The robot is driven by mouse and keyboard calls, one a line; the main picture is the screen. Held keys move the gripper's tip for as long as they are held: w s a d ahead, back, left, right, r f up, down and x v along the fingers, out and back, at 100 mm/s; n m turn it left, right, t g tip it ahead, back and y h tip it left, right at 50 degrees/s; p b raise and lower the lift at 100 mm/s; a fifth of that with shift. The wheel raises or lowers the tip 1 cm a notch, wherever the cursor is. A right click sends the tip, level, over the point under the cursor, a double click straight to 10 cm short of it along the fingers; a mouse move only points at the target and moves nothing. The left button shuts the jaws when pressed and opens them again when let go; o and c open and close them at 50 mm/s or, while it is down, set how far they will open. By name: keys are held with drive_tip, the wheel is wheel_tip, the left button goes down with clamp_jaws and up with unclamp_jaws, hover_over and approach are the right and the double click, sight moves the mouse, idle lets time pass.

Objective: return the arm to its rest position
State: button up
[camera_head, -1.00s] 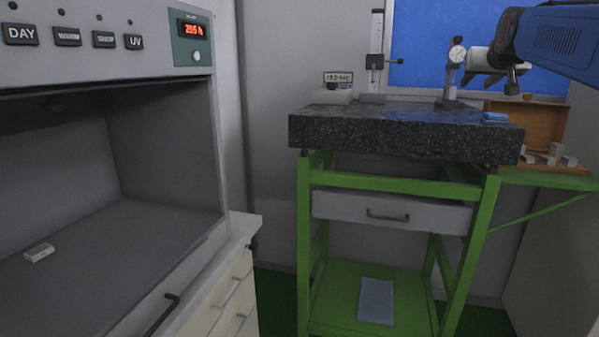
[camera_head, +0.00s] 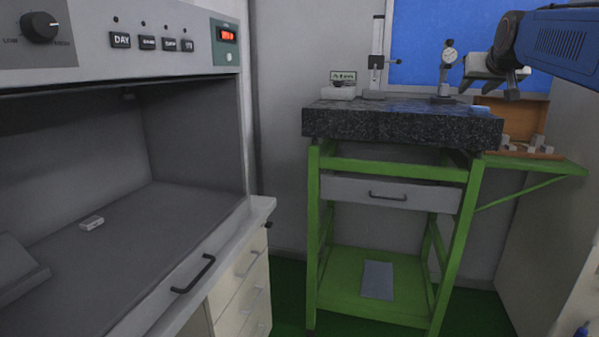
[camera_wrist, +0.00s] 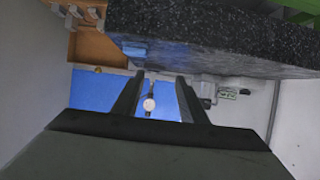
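My gripper (camera_head: 500,78) is at the upper right of the head view, at the end of my blue arm. In the wrist view my gripper (camera_wrist: 160,78) has its two dark fingers apart with nothing held between them. A round dial gauge on a stand (camera_wrist: 149,103) shows beyond the gap, apart from the fingers. The wrist picture is upside down to the room.
A black granite slab (camera_head: 390,124) tops a green frame table (camera_head: 395,172) with a drawer. The dial gauge stand (camera_head: 446,75) and a height gauge (camera_head: 377,50) stand on it. A grey cabinet (camera_head: 150,20) with an open chamber is at left, a wooden box (camera_head: 520,120) at right.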

drive_tip(key=s+a+f+n+g+y, duration=0.1)
drive_tip(key=s+a+f, duration=0.5)
drive_tip(key=s+f, duration=0.7)
drive_tip(key=s+a+f+n+g+y, duration=0.1)
drive_tip(key=s+a+f+g, duration=0.3)
drive_tip(key=s+f, duration=1)
drive_tip(key=s+a+f+n+g+y, duration=0.1)
drive_tip(key=s+a+f+g, duration=0.2)
drive_tip(key=s+a+f, duration=0.5)
drive_tip(key=s+f, duration=0.5)
drive_tip(key=f, duration=0.2)
drive_tip(key=shift+s+f, duration=0.35)
drive_tip(key=shift+f, duration=0.05)
drive_tip(key=shift+c, duration=0.6)
